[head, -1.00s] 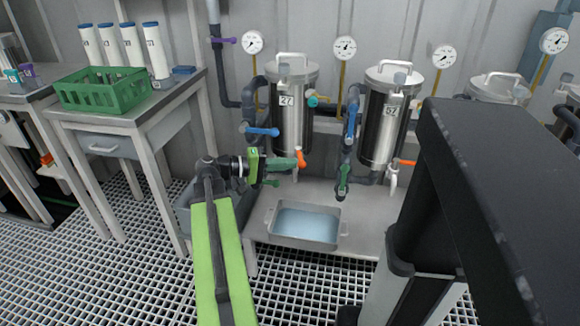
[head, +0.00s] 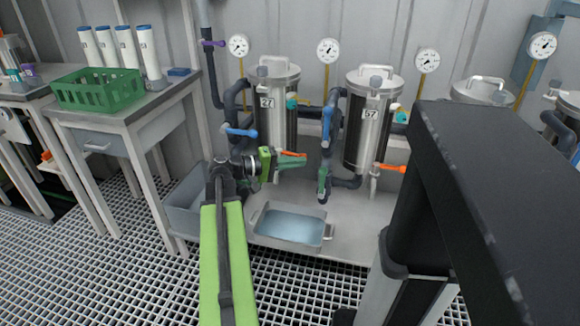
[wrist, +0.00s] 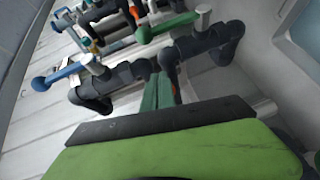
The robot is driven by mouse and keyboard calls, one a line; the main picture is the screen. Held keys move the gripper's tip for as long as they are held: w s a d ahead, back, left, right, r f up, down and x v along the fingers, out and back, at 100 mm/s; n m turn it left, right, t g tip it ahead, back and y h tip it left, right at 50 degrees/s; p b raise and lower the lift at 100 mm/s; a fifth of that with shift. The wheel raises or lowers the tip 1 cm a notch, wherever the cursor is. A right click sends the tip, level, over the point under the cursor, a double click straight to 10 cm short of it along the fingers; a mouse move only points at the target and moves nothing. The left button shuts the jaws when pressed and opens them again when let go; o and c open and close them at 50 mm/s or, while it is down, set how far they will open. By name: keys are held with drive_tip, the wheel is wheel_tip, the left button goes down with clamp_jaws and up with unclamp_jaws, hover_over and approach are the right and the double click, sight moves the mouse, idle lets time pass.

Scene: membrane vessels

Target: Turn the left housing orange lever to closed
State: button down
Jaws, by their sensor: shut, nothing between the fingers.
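The left housing (head: 276,112) is a steel vessel tagged 27. Its orange lever (head: 298,155) shows in the head view as a small orange piece just above my gripper's fingertips; the rest is hidden behind the fingers. My gripper (head: 303,161) has green-teal fingers, shut and empty, below the housing and beside the lever. In the wrist view my shut gripper (wrist: 160,77) points up the picture, and a bit of orange (wrist: 173,88) shows just right of the fingers. I cannot tell whether they touch.
A blue lever (head: 240,132) and a green lever (head: 323,181) sit on the pipes close by. The right vessel, tagged 57 (head: 368,130), has its own orange lever (head: 390,168) pointing right. A water tray (head: 259,238) lies below. A black column fills the right.

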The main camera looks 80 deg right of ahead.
drive_tip(key=shift+s+d, duration=0.2)
drive_tip(key=shift+d, duration=0.3)
idle(0.4)
drive_tip(key=p+v, duration=0.2)
drive_tip(key=v, duration=1.5)
drive_tip(key=shift+a, duration=0.25)
drive_tip(key=shift+w, duration=0.1)
